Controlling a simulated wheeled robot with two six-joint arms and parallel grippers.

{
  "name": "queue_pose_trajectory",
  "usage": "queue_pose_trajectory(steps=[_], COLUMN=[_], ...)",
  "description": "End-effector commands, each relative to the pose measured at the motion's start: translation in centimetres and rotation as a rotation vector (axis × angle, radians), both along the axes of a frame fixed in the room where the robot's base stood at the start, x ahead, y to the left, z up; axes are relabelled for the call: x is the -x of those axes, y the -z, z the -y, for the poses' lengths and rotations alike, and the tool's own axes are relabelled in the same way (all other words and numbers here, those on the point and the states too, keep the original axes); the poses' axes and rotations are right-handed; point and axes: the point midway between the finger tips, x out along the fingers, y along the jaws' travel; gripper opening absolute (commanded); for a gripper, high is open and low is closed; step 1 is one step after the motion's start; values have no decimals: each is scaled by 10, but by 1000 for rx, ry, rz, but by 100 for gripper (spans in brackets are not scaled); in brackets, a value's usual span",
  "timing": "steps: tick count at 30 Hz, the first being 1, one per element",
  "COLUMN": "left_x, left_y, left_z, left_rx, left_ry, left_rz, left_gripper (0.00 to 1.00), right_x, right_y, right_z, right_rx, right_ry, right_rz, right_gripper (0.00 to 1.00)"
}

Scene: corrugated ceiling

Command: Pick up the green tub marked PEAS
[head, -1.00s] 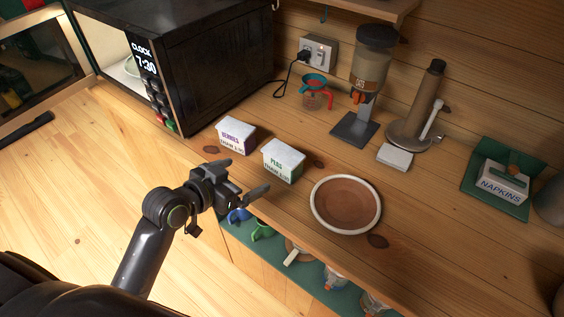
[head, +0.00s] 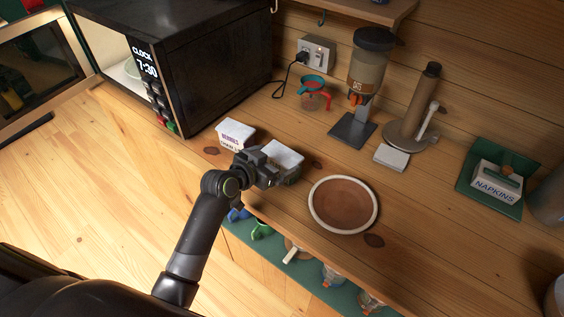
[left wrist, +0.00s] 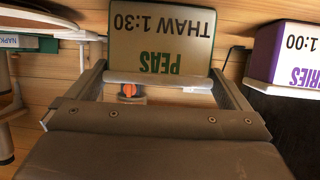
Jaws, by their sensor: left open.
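The PEAS tub (head: 285,155) stands on the wooden counter; in the head view its white lid shows and my left gripper hides most of its front. In the left wrist view the tub (left wrist: 160,30) appears upside down, its face reading PEAS and THAW 1:30. My left gripper (head: 270,172) is at the tub's front side. In the left wrist view its two fingers (left wrist: 158,78) are spread, one toward each side of the tub; I cannot tell whether they touch it. My right gripper is not in view.
A purple-marked BERRIES tub (head: 235,133) stands close by on the left, in front of the black microwave (head: 200,70). A brown plate with a pale rim (head: 316,212) lies to the right. Cups sit on a green shelf (head: 275,254) below the counter edge.

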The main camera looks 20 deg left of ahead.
Motion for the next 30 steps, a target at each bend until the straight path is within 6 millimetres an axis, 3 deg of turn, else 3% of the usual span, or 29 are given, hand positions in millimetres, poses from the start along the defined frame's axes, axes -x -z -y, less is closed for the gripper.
queue_pose_trajectory(steps=[15,25,30], left_x=[-40,-43,-43], left_y=[18,20,20], left_z=[19,19,19], left_rx=[1,1,1], left_ry=[1,0,0], left_rz=[-1,0,0], left_gripper=[100,100,79], right_x=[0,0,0], right_y=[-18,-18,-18], right_z=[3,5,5], right_rx=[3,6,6], right_ry=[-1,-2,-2], right_rz=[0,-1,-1], right_gripper=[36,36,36])
